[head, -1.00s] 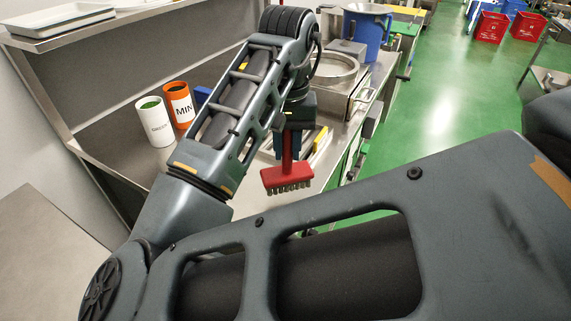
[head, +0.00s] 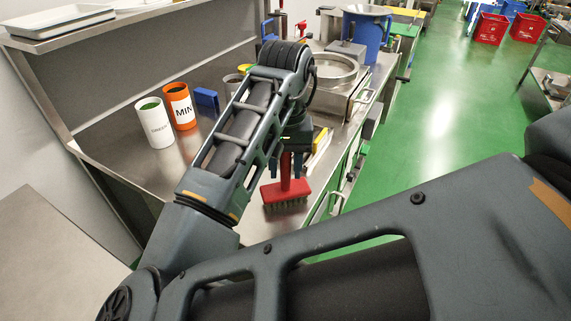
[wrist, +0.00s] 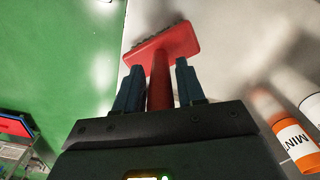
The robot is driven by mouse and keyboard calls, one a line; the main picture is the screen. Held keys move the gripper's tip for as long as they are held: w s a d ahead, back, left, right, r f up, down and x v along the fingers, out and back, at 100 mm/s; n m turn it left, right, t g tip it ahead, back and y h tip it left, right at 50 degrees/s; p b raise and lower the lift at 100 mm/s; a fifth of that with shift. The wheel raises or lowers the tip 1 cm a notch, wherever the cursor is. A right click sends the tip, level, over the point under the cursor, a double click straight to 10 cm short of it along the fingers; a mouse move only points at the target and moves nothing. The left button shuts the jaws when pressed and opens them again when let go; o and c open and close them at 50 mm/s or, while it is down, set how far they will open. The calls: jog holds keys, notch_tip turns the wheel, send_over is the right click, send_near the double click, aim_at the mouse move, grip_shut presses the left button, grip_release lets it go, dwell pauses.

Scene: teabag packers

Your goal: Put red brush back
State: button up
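The red brush (head: 286,191) is upright with its bristles down over the front edge area of the steel counter (head: 262,224). The bristles appear to meet the counter top, though contact is hard to tell. In the wrist view its red handle (wrist: 160,90) runs between my fingers, with the red head beyond them. My gripper (head: 285,168) points down around the handle. Its two blue fingers (wrist: 160,78) stand apart with a narrow gap on each side of the handle, so it looks open. My arm hides part of the counter behind.
An orange MINT can (head: 180,107), a white can (head: 155,124) and a blue block (head: 206,102) stand left of my arm. A round steel pan (head: 334,70) and a blue container (head: 368,40) are behind. Green floor lies right of the counter.

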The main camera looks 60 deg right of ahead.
jog(key=shift+o, duration=0.8)
notch_tip(320, 180, up, 12)
jog(key=shift+r+p, duration=0.15)
jog(key=shift+p, duration=0.4)
